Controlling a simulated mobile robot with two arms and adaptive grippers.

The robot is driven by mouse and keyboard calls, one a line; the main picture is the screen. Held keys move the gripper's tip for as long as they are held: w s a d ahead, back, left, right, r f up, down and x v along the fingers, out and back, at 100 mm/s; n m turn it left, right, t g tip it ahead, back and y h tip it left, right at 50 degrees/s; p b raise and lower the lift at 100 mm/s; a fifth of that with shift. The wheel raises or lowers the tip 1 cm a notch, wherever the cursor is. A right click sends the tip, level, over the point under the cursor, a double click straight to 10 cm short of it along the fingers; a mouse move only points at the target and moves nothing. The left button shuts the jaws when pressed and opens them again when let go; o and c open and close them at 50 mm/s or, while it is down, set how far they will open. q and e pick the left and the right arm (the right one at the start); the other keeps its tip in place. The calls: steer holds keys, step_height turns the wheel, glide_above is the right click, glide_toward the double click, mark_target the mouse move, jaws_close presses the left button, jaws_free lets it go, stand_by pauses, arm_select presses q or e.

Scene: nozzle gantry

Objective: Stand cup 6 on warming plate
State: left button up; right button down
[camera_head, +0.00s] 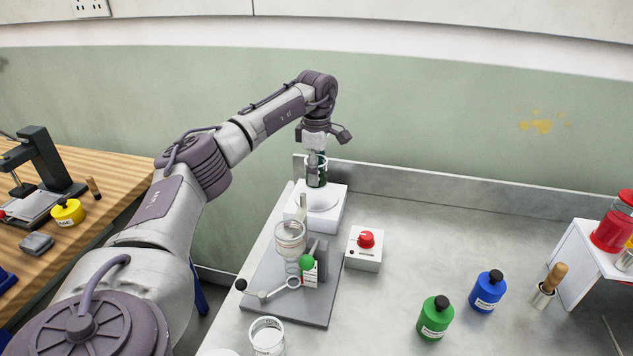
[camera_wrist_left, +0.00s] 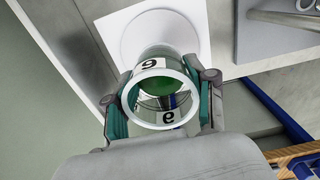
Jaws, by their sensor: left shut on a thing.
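My left gripper (camera_head: 317,172) is shut on cup 6 (camera_wrist_left: 153,80), a clear cup with a white rim and a "6" label. The cup sits between the teal finger pads in the left wrist view, and something green shows inside it. The warming plate (camera_head: 331,203) is a white block with a round white disc, which also shows in the left wrist view (camera_wrist_left: 197,25). The gripper is over the plate's back part. I cannot tell whether the cup touches the disc. My right gripper is out of view.
A grey-based stand (camera_head: 262,292) with a glass vessel and green knob is in front of the plate. A red-knob box (camera_head: 365,248) is to its right. Another white-rimmed cup (camera_head: 267,337) is nearer. Green (camera_head: 435,318) and blue (camera_head: 488,291) bottles stand right. The back-middle bench is clear.

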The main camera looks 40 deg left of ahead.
arm_select(q)
steer(key=shift+f, duration=1.9)
steer(key=shift+f, duration=0.1)
steer(key=o, duration=1.2)
step_height(320, 180, up, 12)
steer(key=shift+r, duration=0.15)
